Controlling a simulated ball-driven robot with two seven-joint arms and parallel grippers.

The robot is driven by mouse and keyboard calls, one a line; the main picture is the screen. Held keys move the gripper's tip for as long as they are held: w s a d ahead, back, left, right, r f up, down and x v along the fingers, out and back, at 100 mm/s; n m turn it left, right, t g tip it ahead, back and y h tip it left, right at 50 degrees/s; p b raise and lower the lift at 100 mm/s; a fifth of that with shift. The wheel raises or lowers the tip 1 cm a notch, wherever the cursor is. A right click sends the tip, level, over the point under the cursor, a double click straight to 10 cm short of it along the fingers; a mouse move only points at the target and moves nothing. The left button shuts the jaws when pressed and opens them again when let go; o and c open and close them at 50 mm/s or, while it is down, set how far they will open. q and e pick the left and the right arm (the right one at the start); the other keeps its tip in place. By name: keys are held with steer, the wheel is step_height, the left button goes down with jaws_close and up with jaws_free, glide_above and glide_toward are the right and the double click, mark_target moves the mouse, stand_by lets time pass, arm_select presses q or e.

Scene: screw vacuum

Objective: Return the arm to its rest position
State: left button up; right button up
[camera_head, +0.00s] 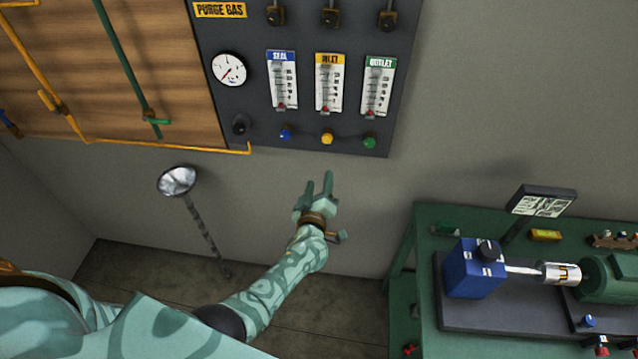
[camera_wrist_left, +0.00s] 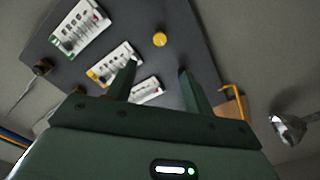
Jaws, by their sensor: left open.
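My left gripper (camera_head: 320,188) is in the middle of the head view, at the end of my patterned green arm. Its two fingers point up and stand apart, with nothing between them. It is below the dark purge gas panel (camera_head: 207,85), in front of the grey wall. In the left wrist view the open fingers (camera_wrist_left: 157,78) point toward the panel (camera_wrist_left: 188,35), and its gauges and a yellow knob (camera_wrist_left: 159,40) show beyond them. I see no contact between the fingers and the panel. My right gripper is not in view.
A green bench (camera_head: 428,330) at the right carries a blue box-shaped unit (camera_head: 470,270), a green motor (camera_head: 610,278) and a tilted display (camera_head: 542,201). A round-topped metal stand (camera_head: 177,181) stands left of my gripper. Coloured pipes (camera_head: 120,60) run over the wooden board at upper left.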

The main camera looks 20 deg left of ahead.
arm_select(q)
steer(key=s+d+f+m+g+h+b, duration=0.25)
steer(key=s+f+m+g+b, duration=0.4)
steer(key=f, duration=0.85)
steer(key=s+d+f+m+g+h+b, duration=0.1)
steer(key=s+f+m+g+h, duration=0.2)
steer(key=s+f, duration=0.85)
steer(key=s+a+f+m+g+b, duration=0.2)
steer(key=s+f+b, duration=0.5)
steer(key=s+f, duration=0.7)
steer(key=s+a+f+m+g+y+b, duration=0.1)
steer(key=s+a+f+m+g+b, duration=0.2)
steer(key=s+f, duration=1.2)
steer(key=s+a+g+b, duration=0.2)
steer(key=s+a+b, duration=0.1)
steer(key=s+b, duration=0.1)
steer(key=shift+s+m+b, duration=0.35)
steer(key=shift+s, duration=0.55)
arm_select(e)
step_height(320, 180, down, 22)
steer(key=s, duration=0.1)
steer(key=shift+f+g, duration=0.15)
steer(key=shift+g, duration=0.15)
arm_select(q)
steer(key=shift+y, duration=0.25)
